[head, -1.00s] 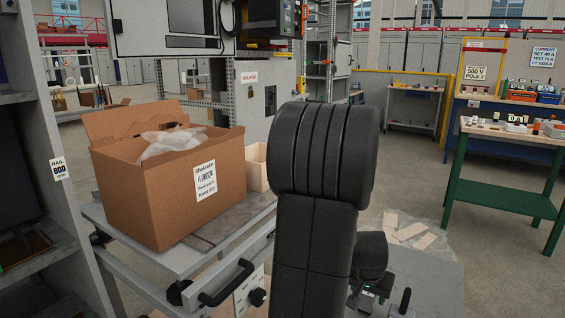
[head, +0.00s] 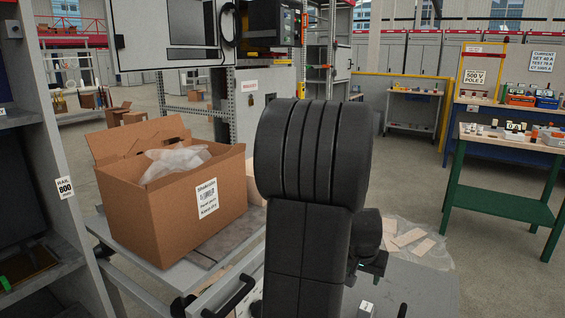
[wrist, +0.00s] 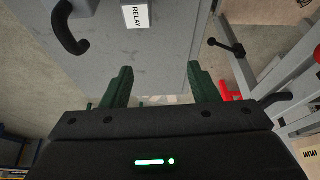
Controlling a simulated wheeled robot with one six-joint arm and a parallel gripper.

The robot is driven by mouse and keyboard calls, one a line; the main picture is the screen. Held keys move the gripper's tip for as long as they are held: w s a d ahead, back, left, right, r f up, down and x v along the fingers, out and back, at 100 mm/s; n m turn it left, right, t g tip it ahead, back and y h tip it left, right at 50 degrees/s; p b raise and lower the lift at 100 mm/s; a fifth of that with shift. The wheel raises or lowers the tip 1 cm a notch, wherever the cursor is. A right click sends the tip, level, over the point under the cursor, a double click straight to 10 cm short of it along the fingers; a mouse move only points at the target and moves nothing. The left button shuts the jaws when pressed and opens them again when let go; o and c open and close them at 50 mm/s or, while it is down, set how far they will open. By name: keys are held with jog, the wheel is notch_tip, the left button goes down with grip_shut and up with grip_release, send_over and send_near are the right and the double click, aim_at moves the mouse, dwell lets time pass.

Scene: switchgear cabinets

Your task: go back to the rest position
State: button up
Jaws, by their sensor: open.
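My gripper (wrist: 161,88) shows in the wrist view, with its two green fingers standing wide apart and nothing between them. Behind the fingers is a grey metal surface with a label reading RELAY (wrist: 138,17) and a black handle (wrist: 70,28). In the head view my dark arm stands upright in the middle and hides what is behind it. The gripper's fingers cannot be made out in the head view.
A grey cart (head: 125,241) carries an open cardboard box (head: 170,205) left of my arm. A grey cabinet (head: 55,130) stands at the far left. A green-legged table (head: 505,205) is at the right. Wood pieces (head: 407,237) lie on plastic on the floor. Open floor lies between.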

jog(key=w+a+r+n+y+p, duration=0.1)
jog(key=w+a+r+p, duration=0.4)
jog(key=a+p, duration=0.5)
jog(key=w+a+r+n+y+p, duration=0.1)
jog(key=w+a+r+n+p, duration=0.3)
jog(key=a+r+p, duration=0.4)
jog(key=shift+w+a+n+t+p, duration=0.4)
jog(key=shift+a+p, duration=1)
jog(key=shift+p, duration=2.35)
